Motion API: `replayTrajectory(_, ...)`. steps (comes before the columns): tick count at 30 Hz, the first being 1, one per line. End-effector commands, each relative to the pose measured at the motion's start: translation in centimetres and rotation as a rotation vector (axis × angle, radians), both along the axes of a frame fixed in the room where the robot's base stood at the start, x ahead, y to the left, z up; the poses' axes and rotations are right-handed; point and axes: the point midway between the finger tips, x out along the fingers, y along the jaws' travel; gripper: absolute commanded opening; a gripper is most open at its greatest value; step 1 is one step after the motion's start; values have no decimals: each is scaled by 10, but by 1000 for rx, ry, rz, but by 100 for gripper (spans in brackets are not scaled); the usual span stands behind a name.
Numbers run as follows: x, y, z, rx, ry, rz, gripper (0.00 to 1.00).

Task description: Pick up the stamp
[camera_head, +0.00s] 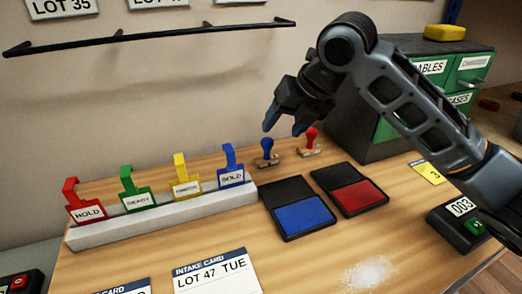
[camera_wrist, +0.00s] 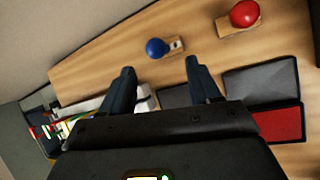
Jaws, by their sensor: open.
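Two stamps stand on the wooden table near the back wall. The blue-handled stamp (camera_head: 267,155) is on the left, and the red-handled stamp (camera_head: 310,142) is just right of it. My gripper (camera_head: 284,127) is open and empty above the stamps. In the wrist view, my gripper (camera_wrist: 160,76) shows its two fingers apart, with the blue stamp (camera_wrist: 157,48) a little beyond the fingertips, between their lines. The red stamp (camera_wrist: 243,15) lies farther to the right there, outside the fingers. A blue ink pad (camera_head: 302,216) and a red ink pad (camera_head: 360,195) lie open in front of the stamps.
A white rack (camera_head: 160,221) of coloured tags stands left of the stamps. A dark cabinet with green drawers (camera_head: 467,72) stands at the back right. A counter device (camera_head: 460,222) and a yellow card (camera_head: 427,172) are at the right. Lot cards (camera_head: 217,279) lie in front.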

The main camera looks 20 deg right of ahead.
Motion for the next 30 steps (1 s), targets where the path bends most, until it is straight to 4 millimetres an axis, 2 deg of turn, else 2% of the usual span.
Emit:
replayTrajectory(15,30,17,-51,1,2,0,62)
replayTrajectory(24,33,18,-56,1,0,0,62)
replayTrajectory(30,33,17,-56,1,0,0,44)
